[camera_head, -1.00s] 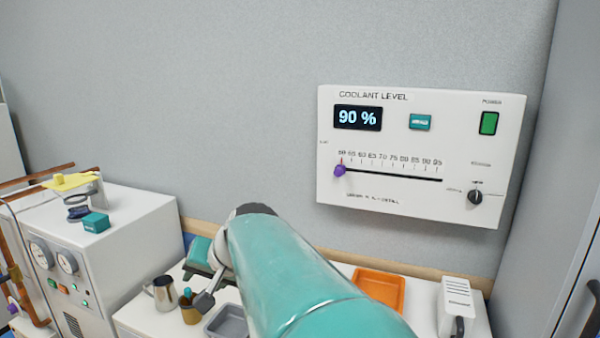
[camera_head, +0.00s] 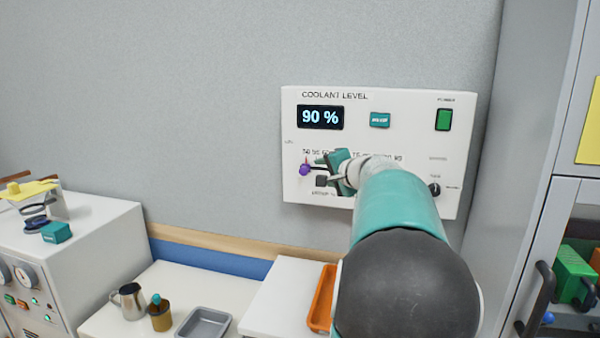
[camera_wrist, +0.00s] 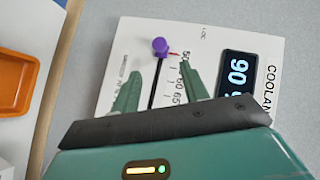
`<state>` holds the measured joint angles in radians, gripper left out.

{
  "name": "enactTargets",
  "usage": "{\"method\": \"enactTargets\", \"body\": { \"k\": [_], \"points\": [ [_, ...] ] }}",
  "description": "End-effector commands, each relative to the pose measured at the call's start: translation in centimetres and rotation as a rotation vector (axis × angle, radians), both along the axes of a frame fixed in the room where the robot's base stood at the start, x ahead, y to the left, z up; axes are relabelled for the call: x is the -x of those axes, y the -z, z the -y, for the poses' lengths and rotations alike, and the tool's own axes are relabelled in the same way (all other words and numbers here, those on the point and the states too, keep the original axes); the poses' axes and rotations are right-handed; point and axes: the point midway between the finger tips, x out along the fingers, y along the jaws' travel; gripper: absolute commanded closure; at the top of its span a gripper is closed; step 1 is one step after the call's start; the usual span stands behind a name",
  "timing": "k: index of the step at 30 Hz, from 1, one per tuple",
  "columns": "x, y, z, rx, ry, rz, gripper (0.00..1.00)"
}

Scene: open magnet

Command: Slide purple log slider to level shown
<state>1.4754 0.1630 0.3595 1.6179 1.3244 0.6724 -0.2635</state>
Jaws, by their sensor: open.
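The white coolant level panel (camera_head: 385,102) is on the grey wall. Its display (camera_head: 320,117) reads 90 %. The purple slider knob (camera_head: 304,170) is at the left, low end of its slot, by the 50 mark in the wrist view (camera_wrist: 160,46). My gripper (camera_head: 327,168) is at the panel just right of the knob. In the wrist view its two green fingers (camera_wrist: 158,80) are spread on either side of the slot, with the knob beyond their tips and between their lines. I cannot tell whether they touch the panel. My arm hides much of the scale and slot.
The panel also has a teal button (camera_head: 380,120), a green power switch (camera_head: 443,120) and a black dial (camera_head: 434,188). Below are a metal jug (camera_head: 130,300), a grey tray (camera_head: 204,324) and an orange tray (camera_head: 322,300). A grey cabinet (camera_head: 535,240) stands at the right.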

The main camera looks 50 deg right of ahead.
Motion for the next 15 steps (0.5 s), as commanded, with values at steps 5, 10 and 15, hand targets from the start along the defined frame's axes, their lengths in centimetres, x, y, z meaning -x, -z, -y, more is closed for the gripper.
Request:
{"method": "enactTargets", "body": {
  "k": [5, 10, 15],
  "points": [
    [-3.2, 1.0, 1.2, -0.003, -0.004, 0.001, 0.55],
    [-6.3, 1.9, 2.4, -0.004, -0.005, 0.001, 0.55],
    [-9.0, 2.8, 3.6, -0.002, -0.004, 0.001, 0.55]
  ]
}}
